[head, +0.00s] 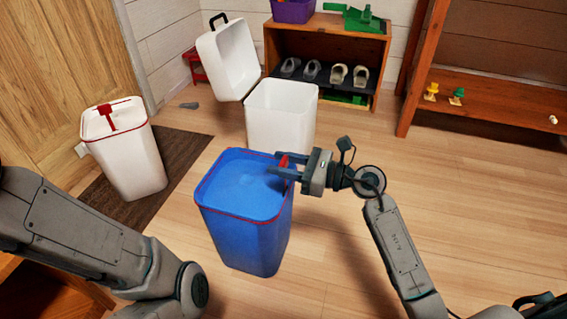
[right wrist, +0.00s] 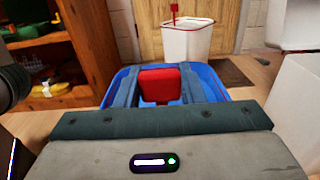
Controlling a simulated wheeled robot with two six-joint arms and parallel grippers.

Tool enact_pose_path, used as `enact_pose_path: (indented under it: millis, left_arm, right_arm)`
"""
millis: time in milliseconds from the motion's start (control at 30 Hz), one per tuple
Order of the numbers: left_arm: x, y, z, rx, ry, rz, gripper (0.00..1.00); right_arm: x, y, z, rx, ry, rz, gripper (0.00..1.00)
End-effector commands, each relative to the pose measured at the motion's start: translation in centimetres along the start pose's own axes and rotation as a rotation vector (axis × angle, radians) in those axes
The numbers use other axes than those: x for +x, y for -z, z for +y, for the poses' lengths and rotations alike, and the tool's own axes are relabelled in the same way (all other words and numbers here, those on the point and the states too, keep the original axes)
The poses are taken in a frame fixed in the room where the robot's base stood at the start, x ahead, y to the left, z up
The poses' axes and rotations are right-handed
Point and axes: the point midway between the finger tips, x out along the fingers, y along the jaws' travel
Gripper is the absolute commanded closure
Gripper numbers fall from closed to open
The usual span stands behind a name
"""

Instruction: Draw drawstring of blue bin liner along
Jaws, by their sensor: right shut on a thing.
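The blue bin liner (head: 245,215) stands upright on the wood floor in the middle of the head view, with a red drawstring (head: 215,165) running round its rim. My right gripper (head: 285,169) is at the right side of the rim and is shut on a red tab of the drawstring. In the right wrist view the red tab (right wrist: 160,84) sits between my two fingers, with the blue rim (right wrist: 216,82) behind it. My left arm comes in at the lower left of the head view, but its gripper is not in view.
A white bin (head: 135,165) with a red tie stands at left on a dark mat (head: 185,150). A shoe rack (head: 325,50) is at the back. Floor at right is clear.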

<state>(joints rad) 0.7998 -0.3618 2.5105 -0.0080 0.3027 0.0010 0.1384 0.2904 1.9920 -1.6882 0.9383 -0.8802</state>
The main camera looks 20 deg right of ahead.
Motion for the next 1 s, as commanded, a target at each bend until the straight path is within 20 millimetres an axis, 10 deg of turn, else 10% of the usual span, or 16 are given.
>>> enact_pose_path:
  millis: [300,700,733,800,1000]
  left_arm:
    - [-2.5,1.3,-0.7,-0.001,0.001,-0.003,0.67]
    - [-2.6,1.3,-0.8,-0.002,0.001,-0.004,0.67]
    - [-2.6,1.3,-0.8,-0.002,0.001,-0.004,0.67]
    - [-2.5,1.3,-0.8,-0.002,0.001,-0.004,0.67]
    - [-2.5,1.3,-0.8,-0.003,0.001,-0.004,0.67]
  right_arm:
    - [0.0,5.8,0.0,0.004,0.0,0.001,1.0]
    - [0.0,6.5,0.0,0.001,0.0,0.003,1.0]
    - [0.0,6.6,0.0,0.002,0.0,0.003,0.59]
    - [0.0,6.5,0.0,0.002,0.0,0.003,0.45]
    - [0.0,6.4,0.0,0.001,0.0,0.001,0.42]
